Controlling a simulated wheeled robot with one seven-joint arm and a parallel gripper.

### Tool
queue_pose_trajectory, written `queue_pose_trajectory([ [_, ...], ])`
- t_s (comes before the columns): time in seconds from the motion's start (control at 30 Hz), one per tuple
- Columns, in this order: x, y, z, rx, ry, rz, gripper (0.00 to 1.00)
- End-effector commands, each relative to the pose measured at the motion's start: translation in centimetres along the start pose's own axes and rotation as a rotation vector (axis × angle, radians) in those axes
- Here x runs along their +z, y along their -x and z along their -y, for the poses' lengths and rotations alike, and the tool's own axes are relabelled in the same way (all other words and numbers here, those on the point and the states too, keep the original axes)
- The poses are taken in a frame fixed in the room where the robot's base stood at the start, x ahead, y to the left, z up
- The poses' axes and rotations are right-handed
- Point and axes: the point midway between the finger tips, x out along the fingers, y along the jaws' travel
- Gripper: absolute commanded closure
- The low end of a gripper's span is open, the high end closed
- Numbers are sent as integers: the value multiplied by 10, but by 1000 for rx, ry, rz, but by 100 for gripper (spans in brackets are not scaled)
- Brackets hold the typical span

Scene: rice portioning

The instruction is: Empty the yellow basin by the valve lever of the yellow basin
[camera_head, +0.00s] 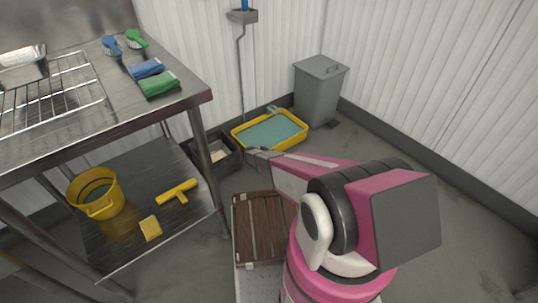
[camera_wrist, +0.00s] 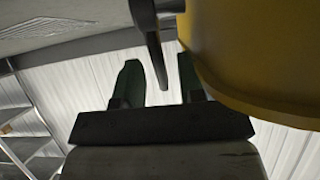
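The yellow basin (camera_head: 297,144) stands on the floor by the wall and holds greenish-blue water. In the wrist view its yellow side (camera_wrist: 245,55) fills the upper right, close to the fingers. A dark rod (camera_wrist: 148,38), which looks like the valve lever, hangs from the top of the wrist view. Its lower end shows in the gap between my fingers; I cannot tell whether it touches them. My gripper (camera_wrist: 160,83) is open, its two dark fingers apart. In the head view my gripper (camera_head: 258,156) is at the basin's near left edge, and the lever cannot be made out.
A dark crate (camera_head: 226,162) stands left of the basin, and a grey bin (camera_head: 318,92) behind it at right. A brown slatted rack (camera_head: 262,235) lies in front. A steel table (camera_head: 188,100) stands at left, with a yellow bucket (camera_head: 101,208) on its lower shelf. Floor at right is clear.

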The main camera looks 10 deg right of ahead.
Motion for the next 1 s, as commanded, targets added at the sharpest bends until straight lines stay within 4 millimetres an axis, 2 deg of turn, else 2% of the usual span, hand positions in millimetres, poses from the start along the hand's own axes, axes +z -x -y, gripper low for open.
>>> queue_pose_trajectory([
  [0.17, 0, 2, 0, 0, 0, 0, 64],
  [0.27, -1, 9, 0, 0, 0, 0, 64],
  [0.7, -1, 86, -1, -2, 0, 0, 64],
  [0.83, 0, 100, -1, 0, 0, -1, 64],
  [1.0, 0, 108, 0, 0, 0, 0, 64],
])
